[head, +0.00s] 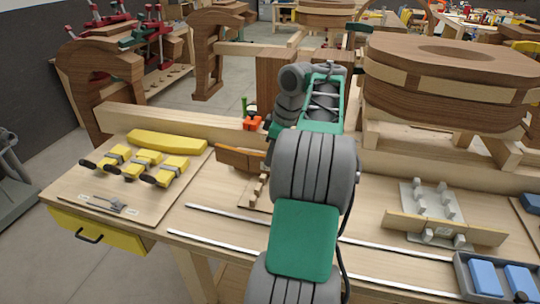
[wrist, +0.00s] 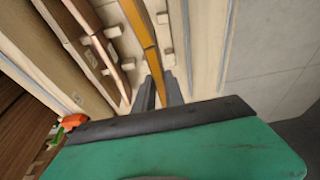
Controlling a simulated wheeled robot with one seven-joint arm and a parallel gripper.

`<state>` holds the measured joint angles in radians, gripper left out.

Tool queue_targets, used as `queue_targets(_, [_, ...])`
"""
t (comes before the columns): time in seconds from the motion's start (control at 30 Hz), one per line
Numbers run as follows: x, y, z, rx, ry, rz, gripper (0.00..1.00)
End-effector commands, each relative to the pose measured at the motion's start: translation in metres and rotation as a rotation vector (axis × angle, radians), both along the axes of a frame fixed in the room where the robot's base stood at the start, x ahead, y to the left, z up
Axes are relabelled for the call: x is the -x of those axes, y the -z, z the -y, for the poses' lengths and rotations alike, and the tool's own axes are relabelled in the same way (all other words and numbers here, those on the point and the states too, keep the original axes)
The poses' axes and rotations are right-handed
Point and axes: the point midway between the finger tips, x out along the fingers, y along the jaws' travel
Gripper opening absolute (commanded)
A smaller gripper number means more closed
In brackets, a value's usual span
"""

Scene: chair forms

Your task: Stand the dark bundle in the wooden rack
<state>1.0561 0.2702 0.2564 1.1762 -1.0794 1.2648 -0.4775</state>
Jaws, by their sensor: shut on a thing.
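In the wrist view my gripper (wrist: 160,92) is shut on a long, thin bundle (wrist: 142,35), with a bright orange-brown edge and a darker strip beside it. I take it to be the dark bundle. The bundle lies between pale pegs of the wooden rack (wrist: 163,18). I cannot tell whether its lower edge touches the rack's base. In the head view the wooden rack (head: 257,190) is partly hidden behind my arm, and brown boards (head: 237,158) show above it. My gripper's fingers are hidden there. Another brown board (wrist: 92,42) stands left of the held bundle in the wrist view.
Yellow clamps (head: 143,161) lie on the bench at left. An orange-red tool (head: 252,123) stands behind the rack. Metal rails (head: 230,217) cross the bench front. A grey pegged plate (head: 430,205) and a tray with blue blocks (head: 487,278) are at right.

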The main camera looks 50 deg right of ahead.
Motion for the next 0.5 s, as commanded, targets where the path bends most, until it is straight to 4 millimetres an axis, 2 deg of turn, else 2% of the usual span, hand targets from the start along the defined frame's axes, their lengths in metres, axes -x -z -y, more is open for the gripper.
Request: queue_targets(0.5, [-0.001, 0.055, -0.001, 0.0, 0.001, 0.001, 0.0])
